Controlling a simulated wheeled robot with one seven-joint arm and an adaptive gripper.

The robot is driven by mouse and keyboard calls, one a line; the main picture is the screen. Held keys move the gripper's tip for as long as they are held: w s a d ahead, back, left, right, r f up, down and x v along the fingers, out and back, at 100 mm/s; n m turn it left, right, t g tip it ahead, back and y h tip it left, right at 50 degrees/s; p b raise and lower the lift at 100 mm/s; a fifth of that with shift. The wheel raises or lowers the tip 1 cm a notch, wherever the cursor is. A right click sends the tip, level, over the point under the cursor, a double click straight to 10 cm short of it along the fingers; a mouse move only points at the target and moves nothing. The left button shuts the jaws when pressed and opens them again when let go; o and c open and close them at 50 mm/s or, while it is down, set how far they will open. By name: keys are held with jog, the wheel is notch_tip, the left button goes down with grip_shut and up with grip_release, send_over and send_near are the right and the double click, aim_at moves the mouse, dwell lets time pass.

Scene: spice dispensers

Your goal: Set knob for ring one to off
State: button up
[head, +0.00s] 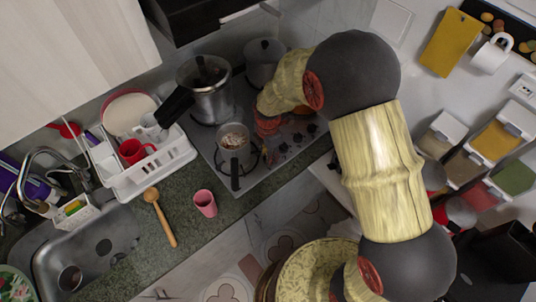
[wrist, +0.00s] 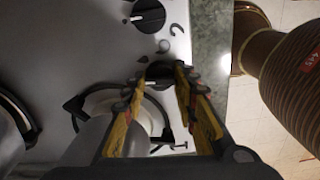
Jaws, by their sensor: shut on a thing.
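The steel hob (head: 262,182) lies below my arm in the head view, with several knobs near its right side. In the wrist view one black knob (wrist: 148,17) with a white pointer mark stands free near the top. My gripper (wrist: 162,78) is shut on a second dark knob (wrist: 159,72) below it, between the yellow-lined fingers.
A small pan with food (head: 233,137), a pressure cooker (head: 209,92) and a grey pot (head: 265,52) stand on the hob. A white dish rack (head: 150,180), a pink cup (head: 205,203) and a wooden spoon (head: 160,216) are on the counter to the left.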

jog(key=o, duration=1.2)
jog(key=shift+c, duration=0.2)
notch_tip(320, 180, up, 12)
